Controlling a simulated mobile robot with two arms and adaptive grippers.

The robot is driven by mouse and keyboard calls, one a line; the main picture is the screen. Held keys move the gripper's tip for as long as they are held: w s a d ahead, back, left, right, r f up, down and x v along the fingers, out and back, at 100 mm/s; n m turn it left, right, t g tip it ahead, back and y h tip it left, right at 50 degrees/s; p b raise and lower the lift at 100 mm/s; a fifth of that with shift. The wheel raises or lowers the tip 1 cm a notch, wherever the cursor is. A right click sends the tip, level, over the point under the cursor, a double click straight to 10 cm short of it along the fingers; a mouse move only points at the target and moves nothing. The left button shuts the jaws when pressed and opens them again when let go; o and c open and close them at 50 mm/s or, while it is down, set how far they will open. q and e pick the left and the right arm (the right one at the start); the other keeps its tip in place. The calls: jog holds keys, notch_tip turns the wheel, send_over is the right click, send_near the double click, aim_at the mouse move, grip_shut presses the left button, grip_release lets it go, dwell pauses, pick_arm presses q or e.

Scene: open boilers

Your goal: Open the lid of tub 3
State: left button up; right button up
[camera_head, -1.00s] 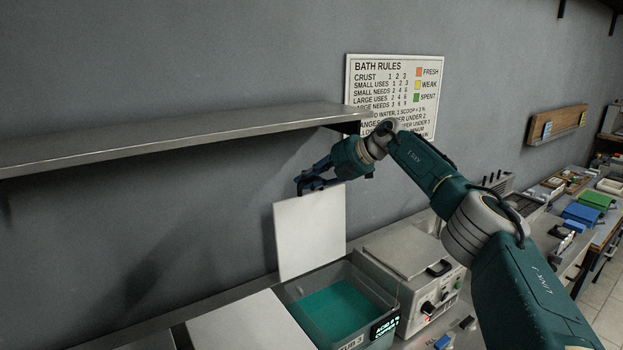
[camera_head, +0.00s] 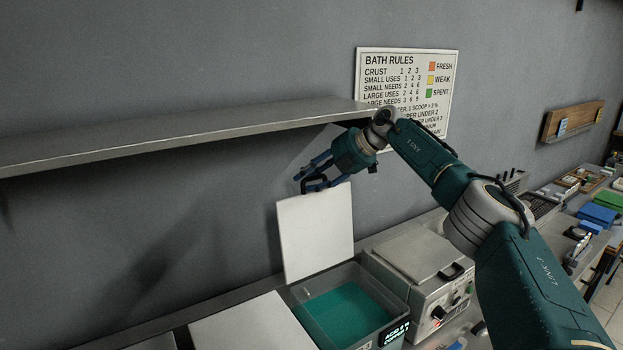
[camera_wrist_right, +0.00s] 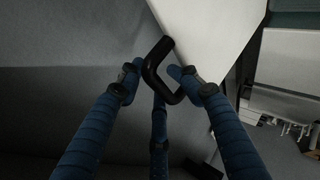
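The tub (camera_head: 297,298) is a grey box with green liquid inside, below the shelf in the head view. Its white lid (camera_head: 316,235) stands roughly upright at the tub's back edge, so the tub is uncovered. The lid also shows in the right wrist view (camera_wrist_right: 205,30). My right gripper (camera_head: 306,181) is at the lid's top edge. In the right wrist view its blue fingers (camera_wrist_right: 156,82) are spread on both sides of the lid's black handle (camera_wrist_right: 153,75), with gaps visible. My left gripper is out of view.
A metal shelf (camera_head: 190,133) runs along the wall above the lid. Left of the tub is a closed white lid (camera_head: 252,325). To the right stands a grey box with a closed lid (camera_head: 417,250) and knobs. A rules sign (camera_head: 405,85) hangs behind my right arm.

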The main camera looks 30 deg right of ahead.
jog(key=shift+s+d+r, duration=0.15)
jog(key=shift+r, duration=0.15)
jog(key=v, duration=1.1)
jog(key=shift+s+d+f, duration=0.1)
jog(key=shift+s, duration=0.05)
